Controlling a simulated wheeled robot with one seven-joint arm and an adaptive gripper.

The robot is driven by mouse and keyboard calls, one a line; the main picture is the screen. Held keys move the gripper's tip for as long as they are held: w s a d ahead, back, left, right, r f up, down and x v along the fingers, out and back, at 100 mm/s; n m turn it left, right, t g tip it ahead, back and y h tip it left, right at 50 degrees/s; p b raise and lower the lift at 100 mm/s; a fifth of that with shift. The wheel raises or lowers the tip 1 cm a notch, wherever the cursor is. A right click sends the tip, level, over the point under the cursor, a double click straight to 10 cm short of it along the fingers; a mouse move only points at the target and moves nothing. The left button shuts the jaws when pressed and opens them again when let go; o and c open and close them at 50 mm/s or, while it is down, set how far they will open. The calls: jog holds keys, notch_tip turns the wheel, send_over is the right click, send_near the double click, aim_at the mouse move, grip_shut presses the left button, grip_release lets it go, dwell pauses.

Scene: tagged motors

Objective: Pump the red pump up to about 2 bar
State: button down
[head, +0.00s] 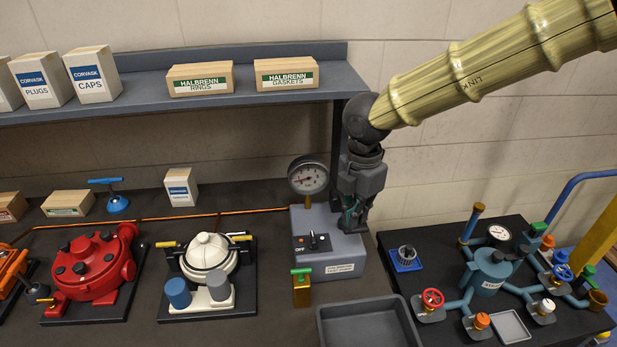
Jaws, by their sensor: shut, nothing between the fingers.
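A red rounded pump (92,268) with several dark knobs sits on a dark base plate at the left of the bench. A round white gauge (308,177) stands on a short brass stem above a grey box (330,250). The gauge's reading is too small to tell. The box front has a small black switch (313,240) beside the word OFF. My gripper (350,222) is shut and empty, pointing down at the right part of the grey box, right of the gauge. I cannot tell whether it touches the box.
A white pump-like unit (207,252), a small green-handled brass part (302,287) and a grey tray (365,318) stand on the bench. A blue T-handled item (116,203) is behind. Boxes line the shelf (230,95). Valves and pipes crowd the right table (425,245).

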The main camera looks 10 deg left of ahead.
jog(key=shift+f+b, duration=0.7)
jog(key=shift+f, duration=1.35)
jog(key=shift+r+p, duration=2.25)
jog(key=shift+r, duration=0.35)
jog(key=shift+f, duration=0.15)
jog(key=shift+f+b, duration=1.1)
jog(key=shift+f, duration=1.35)
jog(key=shift+r+p, duration=2.2)
jog(key=shift+r, duration=0.4)
jog(key=shift+r+p, duration=2.15)
jog(key=shift+r, duration=0.4)
